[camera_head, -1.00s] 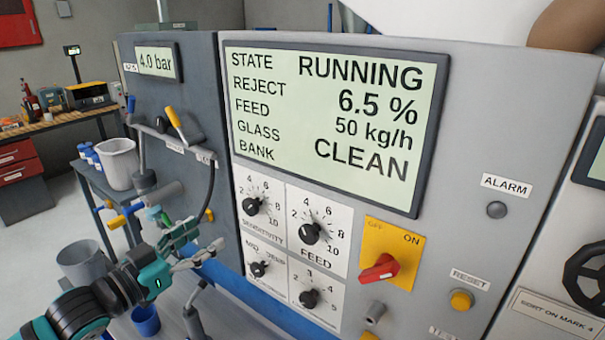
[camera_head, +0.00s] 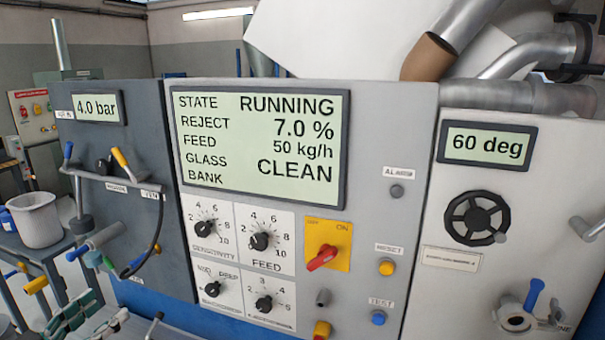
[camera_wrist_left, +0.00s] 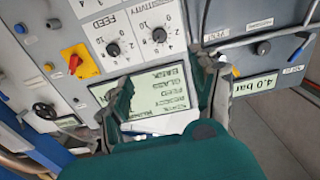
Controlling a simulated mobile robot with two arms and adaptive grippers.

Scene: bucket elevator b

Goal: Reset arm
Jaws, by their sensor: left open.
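My left gripper (camera_head: 82,316) shows at the lower left of the head view, partly cut off by the bottom edge, in front of the grey machine cabinet. In the left wrist view its two fingers (camera_wrist_left: 168,92) stand apart with nothing between them. The display panel (camera_wrist_left: 150,98) and the machine front appear turned in that view, beyond the fingers. My right gripper is in neither view.
The machine front has a large display (camera_head: 260,144), knobs (camera_head: 261,241), a red switch (camera_head: 323,257) and a handwheel (camera_head: 475,218). Levers and a hose (camera_head: 158,215) project at the left. A grey bucket (camera_head: 35,219) stands on a table at the far left.

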